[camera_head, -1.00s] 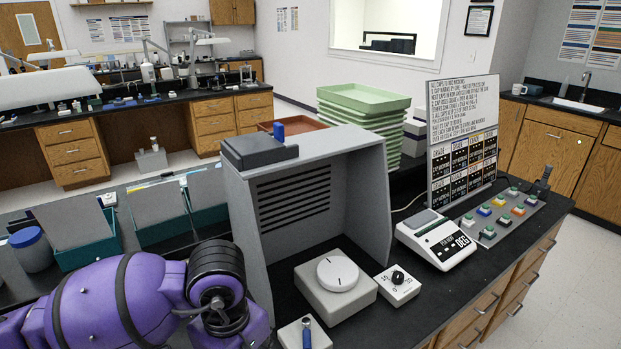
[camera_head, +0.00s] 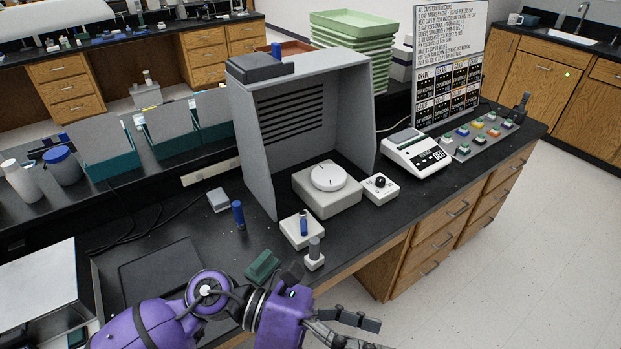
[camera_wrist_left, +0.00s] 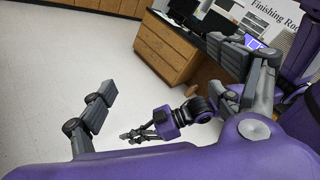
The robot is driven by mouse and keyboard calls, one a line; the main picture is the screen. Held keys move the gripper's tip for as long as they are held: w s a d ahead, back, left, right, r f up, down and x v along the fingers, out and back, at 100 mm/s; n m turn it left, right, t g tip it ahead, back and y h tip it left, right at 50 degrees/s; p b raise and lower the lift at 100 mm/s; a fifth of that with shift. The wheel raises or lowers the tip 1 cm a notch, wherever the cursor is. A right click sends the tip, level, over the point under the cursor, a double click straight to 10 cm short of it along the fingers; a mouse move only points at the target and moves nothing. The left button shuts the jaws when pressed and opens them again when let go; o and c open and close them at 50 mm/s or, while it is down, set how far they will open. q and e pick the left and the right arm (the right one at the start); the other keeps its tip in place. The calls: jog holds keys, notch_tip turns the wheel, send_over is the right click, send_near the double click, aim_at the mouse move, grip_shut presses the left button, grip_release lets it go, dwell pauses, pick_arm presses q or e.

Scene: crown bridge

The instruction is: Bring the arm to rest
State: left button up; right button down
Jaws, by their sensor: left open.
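My left arm reaches in from the lower left of the head view. My left gripper (camera_head: 372,336) is at the bottom edge, past the black bench's front edge and over the floor, with its lower part cut off. It is open with nothing between its fingers. In the left wrist view my left gripper (camera_wrist_left: 165,72) shows its two dark fingers wide apart, with floor and drawers beyond. A second purple arm of mine, with my right gripper (camera_wrist_left: 140,134), is small there; its finger opening is unclear. The right gripper is outside the head view.
The black bench (camera_head: 350,232) carries a grey hood (camera_head: 247,150), a white dial unit (camera_head: 335,200), a small knob box (camera_head: 381,188) and a scale (camera_head: 418,152). A green block (camera_head: 262,266) and small stand (camera_head: 314,256) lie near my arm. Floor (camera_head: 500,270) at right is clear.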

pick_arm(q)
jog(key=w+a+r+n+t+p, duration=0.1)
jog(key=w+a+n+t, duration=0.35)
jog(key=n+t, duration=0.55)
jog(key=w+a+n+t, duration=0.3)
jog(key=w+n+t, duration=0.35)
jog(key=n, duration=0.65)
jog(key=w+a+f+n+t+y+p, duration=0.1)
jog(key=a+f+n+t+y, duration=0.4)
jog(key=a+f+n+y, duration=0.5)
jog(key=s+a+f+n+g+y, duration=0.3)
jog(key=s+a+f+n+g, duration=0.1)
jog(key=s+f+n, duration=0.3)
jog(key=s+a+f+n+g+y+p, duration=0.1)
jog(key=s+a+f+n+g, duration=0.3)
jog(key=s+f, duration=0.7)
jog(key=a+f+n+y, duration=0.1)
jog(key=a+n, duration=0.1)
jog(key=n, duration=0.2)
jog(key=shift+s+a+f+n+y, duration=0.25)
jog(key=shift+f+n+y, duration=0.05)
jog(key=shift+f+y, duration=0.1)
pick_arm(e)
jog(key=r, duration=0.3)
jog(key=shift+w+a+r, duration=0.15)
jog(key=shift+w+a, duration=0.1)
jog(key=shift+w, duration=0.05)
